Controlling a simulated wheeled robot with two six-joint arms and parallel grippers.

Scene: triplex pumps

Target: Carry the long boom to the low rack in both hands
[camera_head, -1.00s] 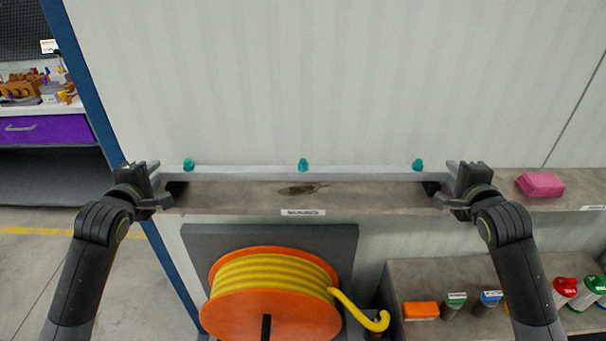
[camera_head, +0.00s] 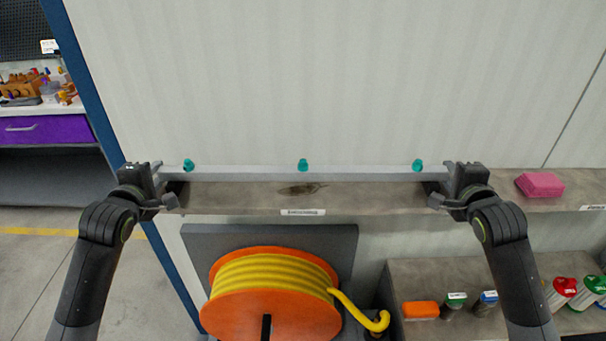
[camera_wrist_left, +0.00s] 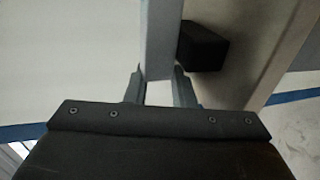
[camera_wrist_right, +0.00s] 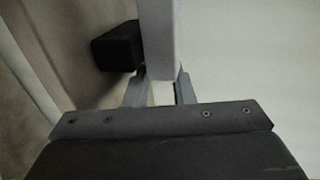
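The long boom (camera_head: 303,173) is a straight light-grey bar with teal knobs along it. It lies level above a grey shelf, near the pale wall, with dark blocks under its ends. My left gripper (camera_head: 162,184) is at its left end and my right gripper (camera_head: 444,184) at its right end. Both look open, with a finger on either side of the bar. The left wrist view shows the bar (camera_wrist_left: 160,35) between the fingers beside a black block (camera_wrist_left: 203,46). The right wrist view shows the same at the other end (camera_wrist_right: 160,35). Finger contact is hard to tell.
The shelf (camera_head: 370,200) holds a pink block (camera_head: 540,184) at right. Below are an orange reel with yellow hose (camera_head: 270,295) and a lower shelf (camera_head: 430,272) with an orange block (camera_head: 420,309) and several capped containers. A purple drawer (camera_head: 45,130) is at far left.

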